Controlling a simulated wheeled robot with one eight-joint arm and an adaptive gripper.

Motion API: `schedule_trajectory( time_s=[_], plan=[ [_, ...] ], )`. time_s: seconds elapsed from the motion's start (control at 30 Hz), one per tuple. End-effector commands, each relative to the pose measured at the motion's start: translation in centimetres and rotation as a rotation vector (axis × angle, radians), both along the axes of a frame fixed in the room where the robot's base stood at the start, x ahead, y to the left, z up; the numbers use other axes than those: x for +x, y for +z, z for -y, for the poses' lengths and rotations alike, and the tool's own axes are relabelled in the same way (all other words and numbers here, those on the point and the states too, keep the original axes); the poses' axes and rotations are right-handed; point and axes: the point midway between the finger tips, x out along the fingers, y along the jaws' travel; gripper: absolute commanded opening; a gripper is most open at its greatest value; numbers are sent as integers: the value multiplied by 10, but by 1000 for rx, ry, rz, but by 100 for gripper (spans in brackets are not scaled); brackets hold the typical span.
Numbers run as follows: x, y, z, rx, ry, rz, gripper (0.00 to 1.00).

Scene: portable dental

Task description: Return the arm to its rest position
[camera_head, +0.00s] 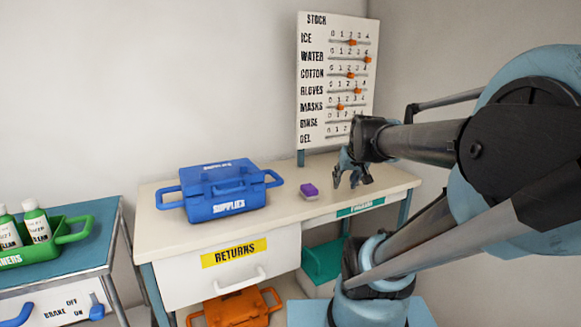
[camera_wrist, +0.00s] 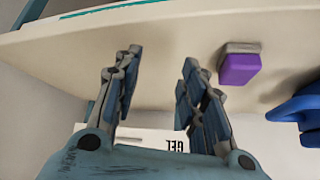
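My gripper (camera_head: 352,176) hangs over the right part of the cream counter (camera_head: 400,184), in front of the stock board. In the wrist view my gripper (camera_wrist: 157,75) has its two fingers spread wide apart, with nothing between them. A purple block with a pale base (camera_head: 309,190) lies on the counter to the left of the gripper. The block (camera_wrist: 239,68) also shows in the wrist view, beside the fingers and clear of them. My arm reaches in from the right of the head view.
A blue supplies case (camera_head: 226,190) stands on the counter's left part. The stock board (camera_head: 311,100) with orange sliders stands behind. Below are a returns drawer (camera_head: 215,275), a green bin (camera_head: 322,262) and an orange case (camera_head: 238,308). A trolley (camera_head: 95,262) holds a green bottle carrier (camera_head: 70,236).

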Motion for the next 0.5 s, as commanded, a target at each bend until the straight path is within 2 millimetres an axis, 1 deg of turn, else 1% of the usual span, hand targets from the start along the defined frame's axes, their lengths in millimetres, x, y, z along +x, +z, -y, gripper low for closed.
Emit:
schedule_trajectory(
  time_s=[0.17, 0.37, 0.5],
  plan=[
    [-18, -9, 9, -49, -54, -13, 38],
    [-64, -46, 9, -54, -44, -144, 38],
    [-100, -74, 9, -58, -36, -246, 38]
  ],
)
